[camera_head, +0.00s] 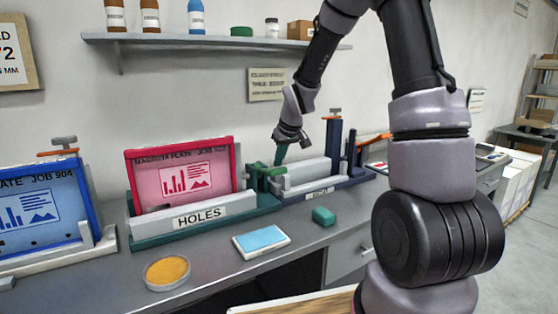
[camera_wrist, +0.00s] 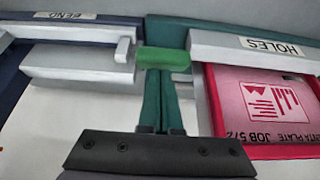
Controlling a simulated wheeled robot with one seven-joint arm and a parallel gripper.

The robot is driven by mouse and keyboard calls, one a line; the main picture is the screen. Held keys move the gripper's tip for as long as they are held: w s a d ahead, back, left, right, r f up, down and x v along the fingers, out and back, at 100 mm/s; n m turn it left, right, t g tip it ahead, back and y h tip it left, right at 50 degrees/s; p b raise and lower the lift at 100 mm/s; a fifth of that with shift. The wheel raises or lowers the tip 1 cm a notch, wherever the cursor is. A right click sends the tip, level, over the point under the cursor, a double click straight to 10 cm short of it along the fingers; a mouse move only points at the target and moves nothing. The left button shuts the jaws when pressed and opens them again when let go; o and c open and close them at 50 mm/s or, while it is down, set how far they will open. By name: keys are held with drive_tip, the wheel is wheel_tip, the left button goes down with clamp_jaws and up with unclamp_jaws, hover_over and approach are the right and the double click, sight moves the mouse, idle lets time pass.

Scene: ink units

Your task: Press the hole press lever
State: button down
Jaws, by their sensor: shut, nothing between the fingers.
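The hole press (camera_head: 170,233) has a dark green base and a pale front bar labelled HOLES, and it holds a pink-framed plate (camera_head: 172,178). Its green lever (camera_head: 262,172) is at the press's right end. In the wrist view the lever's bright green handle (camera_wrist: 164,59) lies across the tips of my gripper (camera_wrist: 160,76). My gripper (camera_head: 279,162) is shut and empty, its teal fingers pointing down right at the lever. I cannot tell whether the fingertips touch the handle or hover just over it.
The BEND unit (camera_head: 325,184), with a navy base, stands close on the right. A blue-framed plate (camera_head: 40,212) stands on the left. A yellow dish (camera_head: 167,271), a blue pad (camera_head: 261,241) and a green block (camera_head: 324,216) lie along the bench front. A shelf (camera_head: 200,40) hangs above.

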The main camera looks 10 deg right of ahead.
drive_tip(key=shift+f, duration=0.1)
drive_tip(key=s+f, duration=0.3)
drive_tip(key=f, duration=0.3)
drive_tip(key=shift+d+f, duration=0.4)
drive_tip(key=shift+d, duration=0.05)
drive_tip(key=r, duration=0.5)
drive_tip(key=shift+w+r, duration=0.25)
drive_tip(key=shift+r, duration=0.05)
drive_tip(key=s+d+r, duration=0.2)
drive_tip(key=s+r, duration=0.4)
drive_tip(key=shift+s+r, duration=0.25)
drive_tip(key=shift+r, duration=0.05)
